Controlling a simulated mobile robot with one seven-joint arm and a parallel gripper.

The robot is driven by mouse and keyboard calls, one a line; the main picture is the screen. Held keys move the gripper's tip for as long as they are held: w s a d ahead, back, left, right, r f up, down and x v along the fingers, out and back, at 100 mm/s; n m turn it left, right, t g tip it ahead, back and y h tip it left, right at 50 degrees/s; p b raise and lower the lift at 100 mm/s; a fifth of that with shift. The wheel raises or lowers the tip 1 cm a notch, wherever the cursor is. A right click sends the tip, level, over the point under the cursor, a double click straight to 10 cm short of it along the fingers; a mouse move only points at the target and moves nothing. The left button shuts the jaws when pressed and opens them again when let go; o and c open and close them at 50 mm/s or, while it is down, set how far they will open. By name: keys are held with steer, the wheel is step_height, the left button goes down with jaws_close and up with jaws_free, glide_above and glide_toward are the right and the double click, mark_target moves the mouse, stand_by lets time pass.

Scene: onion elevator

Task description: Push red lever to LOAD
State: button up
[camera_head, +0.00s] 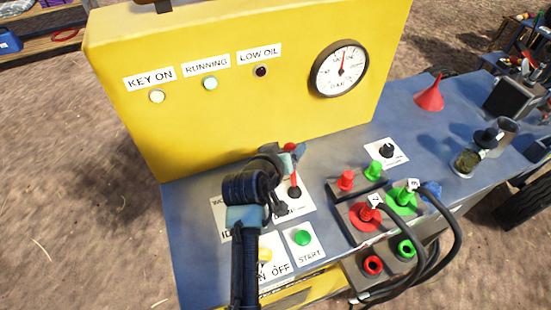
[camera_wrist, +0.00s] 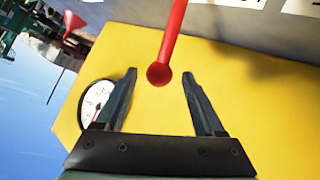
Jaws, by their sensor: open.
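The red lever (camera_head: 294,179) stands up from a black base on a white label plate (camera_head: 301,205) on the blue panel. In the wrist view, the lever (camera_wrist: 173,38) runs down from the top edge, and its round red tip lies between my fingers. My gripper (camera_head: 284,153) is open around the lever's top, with a gap visible on both sides in the wrist view (camera_wrist: 159,75). My arm hides much of the labels. Letters starting "ID" show at left, and the LOAD marking cannot be read.
The yellow panel (camera_head: 215,120) with lamps and a round gauge (camera_head: 339,68) rises behind the lever. A green START button (camera_head: 303,238) and a yellow knob (camera_head: 265,254) sit in front. Red and green connectors with black cables (camera_head: 449,225) crowd the right. A red funnel (camera_head: 430,97) stands farther right.

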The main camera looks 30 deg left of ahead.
steer(key=v, duration=1)
steer(key=shift+s+r, duration=0.1)
steer(key=shift+s, duration=0.05)
steer(key=w+d+r+m+t, duration=0.1)
steer(key=w+d+r+t, duration=0.15)
steer(key=r, duration=0.65)
steer(key=w+d+r+m+t+y, duration=0.1)
steer(key=d+r+m+t, duration=0.2)
steer(key=r, duration=0.7)
steer(key=w+d+r+t, duration=0.2)
steer(key=d+r+t, duration=0.15)
steer(key=r, duration=0.55)
steer(key=s+d+r+m+t+h, duration=0.1)
steer(key=s+d+r+t, duration=0.2)
steer(key=r, duration=0.8)
steer(key=s+d+r+m+t+h, duration=0.1)
steer(key=s+d+r+t, duration=0.3)
steer(key=s+d+r, duration=0.4)
step_height(320, 180, up, 3)
steer(key=shift+s+d+f+m+h, duration=0.1)
steer(key=shift+s+d+m+h, duration=0.3)
steer(key=shift+s+m, duration=0.1)
steer(key=shift+w+a, duration=0.1)
